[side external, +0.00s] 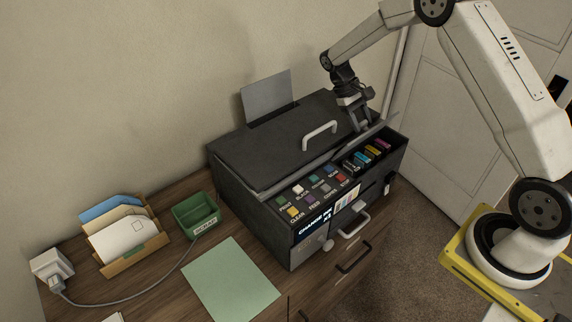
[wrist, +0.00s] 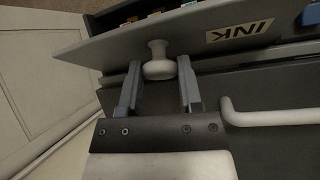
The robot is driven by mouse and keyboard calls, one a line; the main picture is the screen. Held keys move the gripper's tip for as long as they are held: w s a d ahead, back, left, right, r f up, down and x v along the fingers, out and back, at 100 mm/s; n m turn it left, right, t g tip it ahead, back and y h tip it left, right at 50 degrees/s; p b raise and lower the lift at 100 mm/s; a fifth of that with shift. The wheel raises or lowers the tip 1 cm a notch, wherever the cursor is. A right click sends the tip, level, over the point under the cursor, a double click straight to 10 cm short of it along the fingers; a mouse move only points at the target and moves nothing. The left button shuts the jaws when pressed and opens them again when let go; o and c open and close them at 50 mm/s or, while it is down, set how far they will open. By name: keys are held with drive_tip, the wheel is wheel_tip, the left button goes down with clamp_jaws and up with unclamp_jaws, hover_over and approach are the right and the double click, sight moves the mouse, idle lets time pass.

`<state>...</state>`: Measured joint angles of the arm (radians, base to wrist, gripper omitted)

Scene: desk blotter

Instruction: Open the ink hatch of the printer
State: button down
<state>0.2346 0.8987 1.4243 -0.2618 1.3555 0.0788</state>
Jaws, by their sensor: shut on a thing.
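The dark printer (side external: 245,200) stands on the wooden desk. Its ink hatch (wrist: 205,42), a grey panel labelled INK, is swung up, and coloured ink cartridges (side external: 366,154) show in the uncovered bay at the printer's right end. The cartridges also show past the panel's edge in the wrist view (wrist: 152,14). A pale round knob (wrist: 158,66) sticks out from the hatch. My gripper (side external: 357,112) is behind the bay, above the printer top. In the wrist view my gripper (wrist: 158,68) has a finger on each side of the knob and is shut on it. The side view hides the knob.
A pale bar handle (side external: 320,134) rises from the printer lid beside my gripper. A paper sheet (side external: 267,95) stands at the back. A button panel (side external: 312,190) is in front. A green tray (side external: 196,213), envelope holder (side external: 125,235) and green paper (side external: 231,280) lie left.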

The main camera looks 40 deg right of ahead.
sight(350, 126)
drive_tip(key=shift+w+f+g, duration=0.15)
drive_tip(key=shift+w+g, duration=0.6)
drive_tip(key=shift+g, duration=0.3)
drive_tip(key=shift+w+f+g, duration=0.1)
drive_tip(key=shift+w+g, duration=0.6)
drive_tip(key=shift+g, duration=0.35)
drive_tip(key=shift+w, duration=0.1)
drive_tip(key=shift+c, duration=1.3)
unclamp_jaws()
drive_tip(key=shift+f, duration=0.1)
drive_tip(key=shift+r, duration=1.7)
drive_tip(key=s+a+r, duration=0.3)
drive_tip(key=s+r, duration=0.6)
drive_tip(key=s, duration=0.4)
drive_tip(key=shift+s+a+r, duration=0.3)
drive_tip(key=shift+s+r, duration=0.05)
